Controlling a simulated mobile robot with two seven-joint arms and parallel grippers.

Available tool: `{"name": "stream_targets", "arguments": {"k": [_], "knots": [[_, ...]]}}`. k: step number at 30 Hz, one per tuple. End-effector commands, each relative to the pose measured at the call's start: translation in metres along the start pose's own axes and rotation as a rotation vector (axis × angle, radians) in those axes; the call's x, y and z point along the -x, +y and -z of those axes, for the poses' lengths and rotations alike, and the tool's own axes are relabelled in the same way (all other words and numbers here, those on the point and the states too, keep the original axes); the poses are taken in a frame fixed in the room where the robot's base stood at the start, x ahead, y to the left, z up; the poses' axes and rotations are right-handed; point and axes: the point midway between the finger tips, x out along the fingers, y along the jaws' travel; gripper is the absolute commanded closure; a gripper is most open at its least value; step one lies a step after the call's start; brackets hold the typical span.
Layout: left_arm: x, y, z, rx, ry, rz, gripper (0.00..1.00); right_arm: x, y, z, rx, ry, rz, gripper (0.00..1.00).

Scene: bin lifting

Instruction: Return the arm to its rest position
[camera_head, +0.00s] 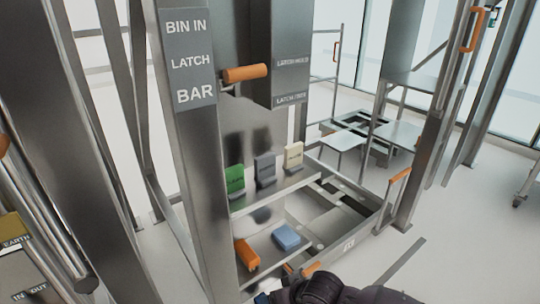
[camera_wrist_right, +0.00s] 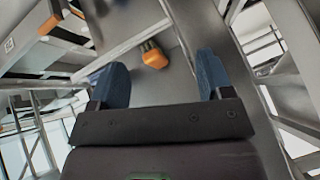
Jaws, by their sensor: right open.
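My right arm (camera_head: 335,290) shows as a dark shape at the bottom edge of the head view, low in front of the steel frame. In the right wrist view my right gripper (camera_wrist_right: 160,80) is open, with its two blue fingertips wide apart and nothing between them. An orange knob (camera_wrist_right: 153,55) on a grey metal surface lies beyond the fingertips, apart from them. My left gripper is not in view.
A steel post bears a "BIN IN / LATCH BAR" sign (camera_head: 190,62), beside an orange handle (camera_head: 246,73). Green (camera_head: 235,179), grey (camera_head: 265,168) and cream (camera_head: 293,157) blocks stand on a shelf. A blue block (camera_head: 286,237) and an orange piece (camera_head: 246,254) sit lower.

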Motion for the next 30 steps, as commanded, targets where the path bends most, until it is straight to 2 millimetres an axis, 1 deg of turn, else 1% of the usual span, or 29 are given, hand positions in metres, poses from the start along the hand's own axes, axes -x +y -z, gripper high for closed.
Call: {"name": "stream_targets", "arguments": {"k": [1, 3, 5, 8, 9, 11, 12, 14, 15, 17, 18, 20, 21, 23, 24, 25, 26, 27, 29, 30], "knots": [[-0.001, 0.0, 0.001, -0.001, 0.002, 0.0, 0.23, -0.001, -0.011, -0.011, -0.097, -0.007, 0.056, 0.27], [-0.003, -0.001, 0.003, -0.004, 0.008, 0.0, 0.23, 0.002, -0.026, -0.023, -0.253, -0.018, 0.141, 0.27], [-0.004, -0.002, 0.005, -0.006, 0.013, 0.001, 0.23, 0.005, -0.041, -0.034, -0.401, -0.032, 0.219, 0.27], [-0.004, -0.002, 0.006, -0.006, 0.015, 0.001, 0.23, 0.014, -0.065, -0.049, -0.693, -0.066, 0.361, 0.27], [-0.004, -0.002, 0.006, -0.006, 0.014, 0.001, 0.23, 0.02, -0.074, -0.053, -0.828, -0.083, 0.423, 0.27], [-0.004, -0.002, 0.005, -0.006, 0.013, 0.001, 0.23, 0.029, -0.086, -0.06, -1.045, -0.117, 0.517, 0.27], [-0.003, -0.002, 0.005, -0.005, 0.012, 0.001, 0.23, 0.037, -0.093, -0.063, -1.191, -0.141, 0.58, 0.27], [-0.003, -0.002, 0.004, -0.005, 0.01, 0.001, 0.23, 0.048, -0.1, -0.067, -1.413, -0.18, 0.672, 0.27], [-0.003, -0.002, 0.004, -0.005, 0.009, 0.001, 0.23, 0.056, -0.102, -0.068, -1.561, -0.208, 0.731, 0.27], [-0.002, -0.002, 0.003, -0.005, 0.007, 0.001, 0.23, 0.068, -0.104, -0.07, -1.783, -0.254, 0.821, 0.27], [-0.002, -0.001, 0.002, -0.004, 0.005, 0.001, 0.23, 0.076, -0.103, -0.071, -1.93, -0.286, 0.878, 0.27], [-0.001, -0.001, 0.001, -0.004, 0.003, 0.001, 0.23, 0.087, -0.099, -0.073, -2.15, -0.338, 0.967, 0.27], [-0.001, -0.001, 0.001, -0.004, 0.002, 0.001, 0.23, 0.095, -0.094, -0.075, -2.296, -0.374, 1.027, 0.27], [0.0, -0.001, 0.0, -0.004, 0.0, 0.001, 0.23, 0.106, -0.085, -0.079, -2.512, -0.431, 1.119, 0.27], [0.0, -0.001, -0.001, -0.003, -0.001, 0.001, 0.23, 0.114, -0.078, -0.082, -2.654, -0.473, 1.183, 0.27], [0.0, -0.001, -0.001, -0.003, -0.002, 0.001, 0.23, 0.118, -0.072, -0.085, -2.759, -0.504, 1.232, 0.27], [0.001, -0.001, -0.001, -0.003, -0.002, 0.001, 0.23, 0.124, -0.065, -0.088, 2.788, 0.524, -1.251, 0.27], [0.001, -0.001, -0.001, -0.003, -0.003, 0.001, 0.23, 0.13, -0.056, -0.094, 2.639, 0.514, -1.193, 0.27], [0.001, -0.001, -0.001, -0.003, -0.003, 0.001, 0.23, 0.14, -0.042, -0.104, 2.415, 0.499, -1.113, 0.27], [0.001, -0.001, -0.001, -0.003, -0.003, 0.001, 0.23, 0.146, -0.032, -0.112, 2.265, 0.486, -1.063, 0.27]]}}
